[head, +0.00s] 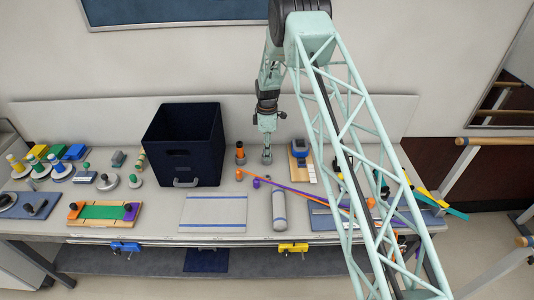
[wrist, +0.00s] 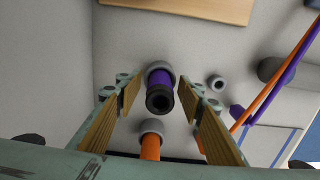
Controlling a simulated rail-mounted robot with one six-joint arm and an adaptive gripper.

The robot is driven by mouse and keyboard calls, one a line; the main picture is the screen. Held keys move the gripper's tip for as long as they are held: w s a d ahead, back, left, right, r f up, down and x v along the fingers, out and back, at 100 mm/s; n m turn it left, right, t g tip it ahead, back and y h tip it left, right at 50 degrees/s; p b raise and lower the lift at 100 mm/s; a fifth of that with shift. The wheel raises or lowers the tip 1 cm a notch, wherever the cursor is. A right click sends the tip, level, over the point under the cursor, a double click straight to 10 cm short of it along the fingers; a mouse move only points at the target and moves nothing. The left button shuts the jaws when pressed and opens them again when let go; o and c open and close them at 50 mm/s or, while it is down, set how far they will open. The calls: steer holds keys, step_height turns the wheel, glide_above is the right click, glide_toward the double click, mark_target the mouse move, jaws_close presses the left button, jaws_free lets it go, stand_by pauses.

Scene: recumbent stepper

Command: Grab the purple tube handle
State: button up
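The purple tube handle (wrist: 164,82) stands on a grey round base and has a dark open end. In the wrist view it lies between the fingers of my gripper (wrist: 160,100), with clear gaps on both sides. The fingers have wooden-looking pads and are spread open. In the head view my gripper (head: 267,130) points down over a grey base (head: 267,158), and the purple tube cannot be made out there. An orange tube handle (wrist: 150,146) on a similar grey base stands close by; it shows left of my gripper in the head view (head: 240,148).
A dark bin (head: 183,145) stands left of my gripper. A blue-topped device (head: 300,148) on a wooden board is to the right. Long orange and purple rods (wrist: 268,95) lie nearby. A small grey ring-shaped piece (wrist: 216,82) is right of the purple tube in the wrist view.

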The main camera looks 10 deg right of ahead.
steer(key=shift+c, duration=0.2)
steer(key=c, duration=0.9)
steer(key=shift+r, duration=0.15)
steer(key=shift+r+b, duration=0.5)
steer(key=shift+r, duration=4.4)
